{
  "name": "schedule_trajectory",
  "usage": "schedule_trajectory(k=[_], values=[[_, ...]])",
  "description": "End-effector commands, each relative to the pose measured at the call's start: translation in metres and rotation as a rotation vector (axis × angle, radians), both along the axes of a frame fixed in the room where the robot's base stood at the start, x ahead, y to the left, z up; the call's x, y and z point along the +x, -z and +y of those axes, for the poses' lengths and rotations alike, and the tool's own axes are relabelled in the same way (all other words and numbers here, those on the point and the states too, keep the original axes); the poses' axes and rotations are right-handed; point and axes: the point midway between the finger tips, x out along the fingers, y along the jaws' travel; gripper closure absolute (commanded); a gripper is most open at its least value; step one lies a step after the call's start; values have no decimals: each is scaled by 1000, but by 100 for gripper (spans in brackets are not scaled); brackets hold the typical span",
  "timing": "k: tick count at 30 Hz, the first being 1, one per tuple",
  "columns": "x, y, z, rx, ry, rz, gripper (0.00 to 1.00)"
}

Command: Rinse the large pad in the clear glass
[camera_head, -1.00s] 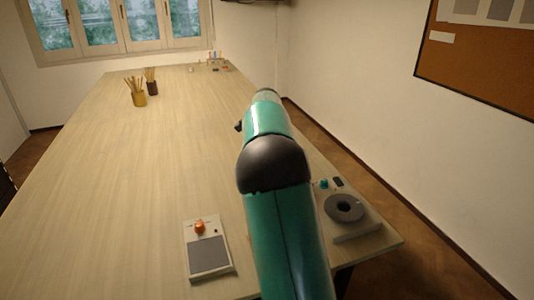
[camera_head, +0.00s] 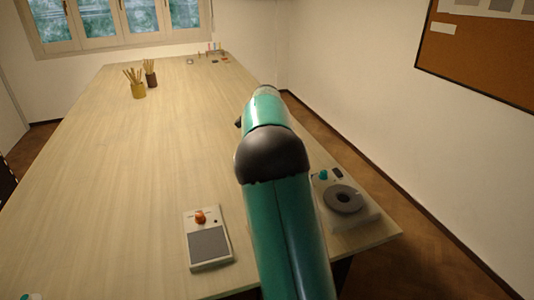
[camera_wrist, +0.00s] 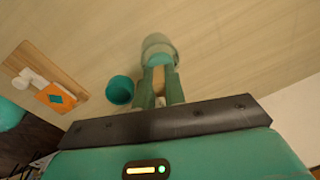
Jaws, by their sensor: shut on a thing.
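In the wrist view my gripper (camera_wrist: 160,92) is shut on a tan, handle-like piece (camera_wrist: 158,78), probably the large pad's handle. Beyond the fingertips is a clear glass (camera_wrist: 158,40) with a pale, see-through rim. Teal shows at its near side, where the held piece meets it. I cannot tell whether this is the pad, or whether it is inside the glass or in front of it. A teal cup (camera_wrist: 119,90) stands just left of my fingers, apart from them. In the head view my arm hides the gripper and the glass.
A wooden board (camera_wrist: 42,75) carries an orange square (camera_wrist: 55,97) with a teal diamond and a white piece (camera_wrist: 32,78). In the head view, a grey-plated device (camera_head: 208,245) and a round-plated device (camera_head: 345,203) flank my arm. Brush pots (camera_head: 138,90) stand far left; the table's middle is clear.

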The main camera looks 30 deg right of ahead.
Motion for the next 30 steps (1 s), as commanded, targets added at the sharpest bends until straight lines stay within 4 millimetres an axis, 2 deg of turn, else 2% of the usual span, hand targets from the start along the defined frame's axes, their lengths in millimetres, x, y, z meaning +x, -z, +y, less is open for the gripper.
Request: schedule_trajectory(k=[17, 30], values=[[1, 18, 0, 0, 0, -1, 100], [1, 18, -1, 0, 0, -1, 100]])
